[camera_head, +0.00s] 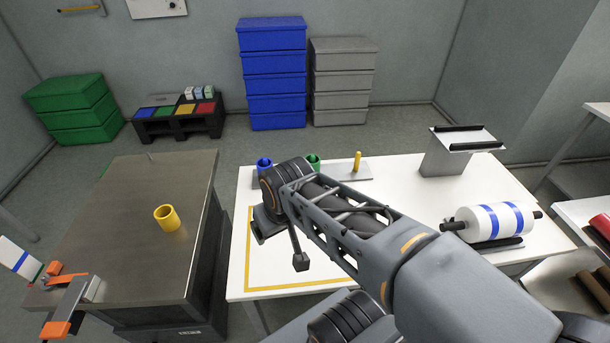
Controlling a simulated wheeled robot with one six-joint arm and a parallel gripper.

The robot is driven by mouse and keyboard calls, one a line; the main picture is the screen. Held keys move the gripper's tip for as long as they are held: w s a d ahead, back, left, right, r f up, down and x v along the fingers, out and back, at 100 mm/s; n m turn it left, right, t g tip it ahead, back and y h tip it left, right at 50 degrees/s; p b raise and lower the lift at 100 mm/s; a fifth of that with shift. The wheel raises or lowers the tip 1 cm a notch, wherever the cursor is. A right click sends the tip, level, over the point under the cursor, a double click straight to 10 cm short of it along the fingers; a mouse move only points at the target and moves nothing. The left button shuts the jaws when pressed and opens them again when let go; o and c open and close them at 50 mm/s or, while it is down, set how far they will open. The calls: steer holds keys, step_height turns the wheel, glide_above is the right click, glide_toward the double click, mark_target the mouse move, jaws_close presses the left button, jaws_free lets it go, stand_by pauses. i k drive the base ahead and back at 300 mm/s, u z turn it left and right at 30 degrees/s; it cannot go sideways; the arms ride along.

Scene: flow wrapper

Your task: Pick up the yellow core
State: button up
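The yellow core (167,218) is a short hollow yellow cylinder. It stands upright on the dark-topped table (110,230) at the left, with bare tabletop around it. My arm reaches in from the lower right over the white table. Its end, with my gripper (278,240), is over the left part of that table, to the right of the yellow core and well apart from it. I see nothing held.
The white table (285,268) has a yellow outline. A blue core (264,164), a green core (313,162) and a yellow peg (357,161) stand at its back. A white-and-blue roll (500,222) lies at right. An orange-and-grey device (75,295) sits at the left table's front corner.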

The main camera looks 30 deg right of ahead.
mark_target(165, 215)
steer(key=u, duration=0.25)
steer(key=k, duration=0.4)
steer(key=u, duration=3.05)
steer(key=i, duration=0.1)
steer(key=z, duration=1.35)
steer(key=i, duration=1.25)
steer(key=z, duration=0.85)
